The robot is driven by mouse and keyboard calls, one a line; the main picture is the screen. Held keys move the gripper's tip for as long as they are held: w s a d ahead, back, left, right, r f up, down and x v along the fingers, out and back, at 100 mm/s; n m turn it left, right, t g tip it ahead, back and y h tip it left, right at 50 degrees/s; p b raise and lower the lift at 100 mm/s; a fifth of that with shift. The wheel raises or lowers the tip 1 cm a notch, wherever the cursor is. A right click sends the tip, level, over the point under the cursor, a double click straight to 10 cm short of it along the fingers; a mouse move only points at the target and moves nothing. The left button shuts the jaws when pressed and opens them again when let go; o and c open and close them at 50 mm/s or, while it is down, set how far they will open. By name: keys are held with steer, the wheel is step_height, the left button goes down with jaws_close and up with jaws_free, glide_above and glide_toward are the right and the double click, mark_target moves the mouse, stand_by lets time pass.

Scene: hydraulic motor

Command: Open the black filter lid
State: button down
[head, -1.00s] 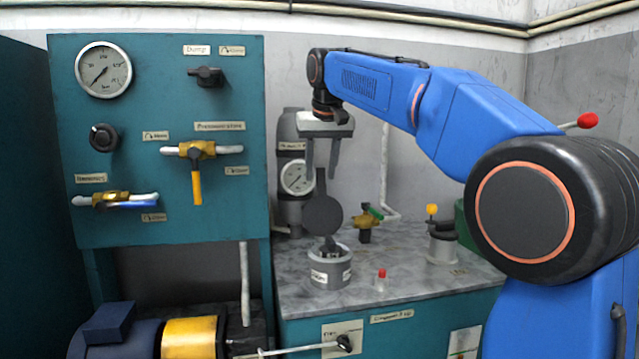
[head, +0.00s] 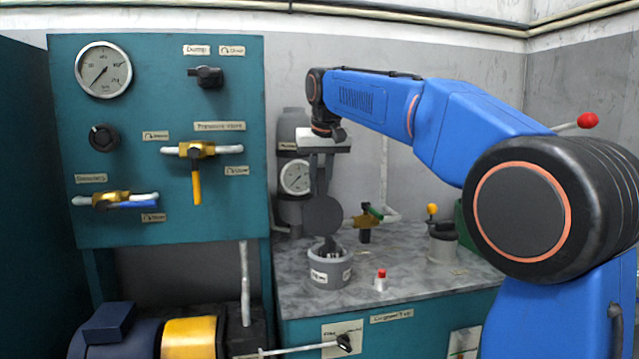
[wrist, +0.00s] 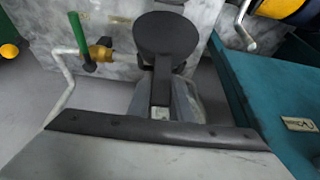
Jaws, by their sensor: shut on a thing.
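The black filter lid (head: 322,216) is a round dark disc with a handle sticking up. It stands raised on edge above the grey filter cup (head: 329,271), whose top is uncovered. In the wrist view the lid (wrist: 166,35) is at the top middle, with its handle (wrist: 161,85) running towards my gripper. My gripper (head: 321,188) points down from above and is shut on the lid's handle. In the wrist view the palm edge hides part of the fingers.
A small red-capped piece (head: 381,280) stands right of the cup on the grey worktop. A brass valve with a green handle (head: 367,219) and a yellow-knobbed fitting (head: 440,242) are behind. A gauge (head: 296,177) is close left of my gripper. The teal panel (head: 160,225) stands farther left.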

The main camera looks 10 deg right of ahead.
mark_target(322, 186)
steer(key=shift+s, duration=0.1)
steer(key=shift+s+r+t, duration=0.2)
steer(key=shift+s+t, duration=0.15)
steer(key=shift+s, duration=0.15)
steer(key=shift+s+r+t, duration=0.15)
steer(key=shift+s+t, duration=0.2)
steer(key=shift+s, duration=0.15)
steer(key=shift+s+r, duration=0.15)
steer(key=shift+s, duration=0.5)
steer(key=c, duration=1.6)
jaws_free()
steer(key=shift+r, duration=0.1)
steer(key=v, duration=1.7)
steer(key=shift+s, duration=0.2)
